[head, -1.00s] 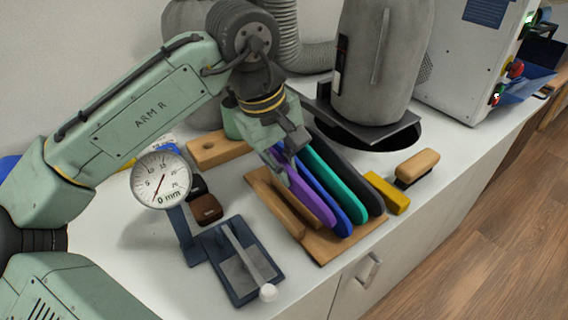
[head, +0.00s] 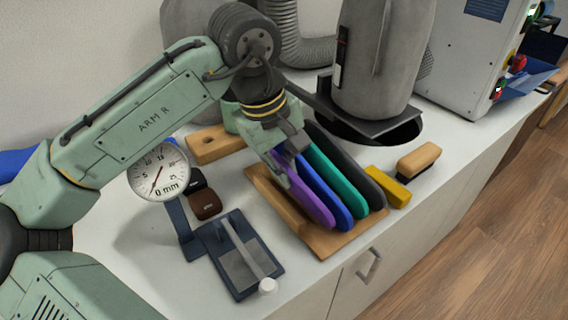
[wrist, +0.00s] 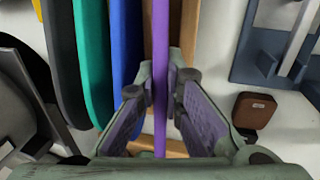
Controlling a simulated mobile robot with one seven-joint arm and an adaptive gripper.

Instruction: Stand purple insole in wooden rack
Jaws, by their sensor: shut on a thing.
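The purple insole (head: 312,204) stands on edge at the left end of the row in the wooden rack (head: 322,247). My gripper (head: 282,166) is shut on its rear part. The wrist view shows the purple insole (wrist: 161,35) edge-on between both finger pads (wrist: 161,108), with rack wood (wrist: 189,35) on both sides of it. The blue insole (head: 330,196), teal insole (head: 338,180) and dark grey insole (head: 360,178) stand to its right in the rack. Whether the purple insole's lower edge touches the rack base is hidden.
A dial gauge (head: 158,172) and a dark blue lever fixture (head: 240,272) stand left of the rack, with a brown block (head: 206,205). A yellow block (head: 388,187) and a wooden-backed brush (head: 419,158) lie to the right. A grey machine (head: 378,70) rises behind.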

